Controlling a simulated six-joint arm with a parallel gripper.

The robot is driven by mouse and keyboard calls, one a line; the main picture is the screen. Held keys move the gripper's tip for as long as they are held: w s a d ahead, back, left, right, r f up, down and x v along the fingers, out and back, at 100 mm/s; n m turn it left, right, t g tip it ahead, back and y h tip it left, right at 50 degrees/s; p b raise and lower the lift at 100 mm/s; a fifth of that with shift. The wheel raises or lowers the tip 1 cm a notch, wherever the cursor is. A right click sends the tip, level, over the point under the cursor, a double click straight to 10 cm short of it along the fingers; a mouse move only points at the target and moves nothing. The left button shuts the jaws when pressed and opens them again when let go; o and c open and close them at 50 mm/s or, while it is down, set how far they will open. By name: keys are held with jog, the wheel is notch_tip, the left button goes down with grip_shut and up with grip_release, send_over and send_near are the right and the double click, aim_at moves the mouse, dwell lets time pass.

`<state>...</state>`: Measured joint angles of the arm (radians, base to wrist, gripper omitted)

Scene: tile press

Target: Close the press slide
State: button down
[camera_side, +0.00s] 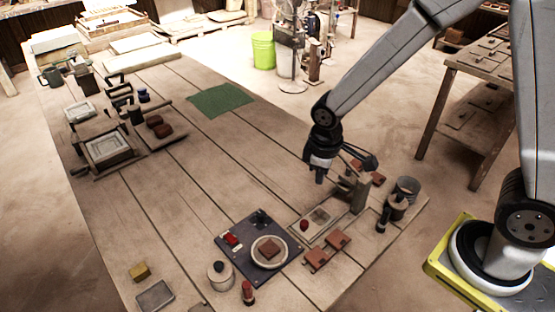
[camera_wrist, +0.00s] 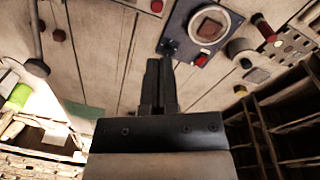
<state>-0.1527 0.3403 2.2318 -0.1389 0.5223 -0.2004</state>
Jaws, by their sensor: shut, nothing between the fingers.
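The press slide (camera_side: 321,214), a pale flat tray with a red knob (camera_side: 304,225) at its near left end, lies on the table in front of an upright wooden post (camera_side: 359,194). The slide appears drawn out from the post. In the wrist view, a pale edge with a red knob (camera_wrist: 157,5) shows at the top, cut off by the frame. My gripper (camera_side: 320,181) hangs above the table, pointing down, just behind the slide and apart from it. Its fingers (camera_wrist: 158,65) are shut and empty.
A dark panel (camera_side: 236,259) with a round dish and a red block sits left of the slide. The middle of the table is clear around a green mat (camera_side: 220,99).

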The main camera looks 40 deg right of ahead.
jog(key=w+a+f+n+g+h, duration=0.2)
jog(key=w+a+f+n, duration=0.5)
jog(key=f, duration=0.5)
jog(key=a+n+h, duration=0.1)
jog(key=a+n, duration=0.1)
jog(key=shift+a+f+n, duration=0.25)
jog(key=shift+a+n, duration=0.05)
jog(key=shift+a, duration=0.05)
jog(key=shift+f, duration=0.1)
jog(key=x, duration=1)
jog(key=shift+d, duration=0.3)
jog(key=shift+s+d+r, duration=0.1)
jog(key=shift+s+d, duration=0.05)
jog(key=shift+d, duration=0.35)
jog(key=shift+s+d+r, duration=0.1)
jog(key=shift+s+d, duration=0.05)
jog(key=shift+d, duration=0.4)
jog(key=shift+s+d, duration=0.2)
jog(key=shift+d, duration=0.6)
send_near(327, 211)
jog(key=x, duration=0.5)
jog(key=shift+w+a, duration=0.1)
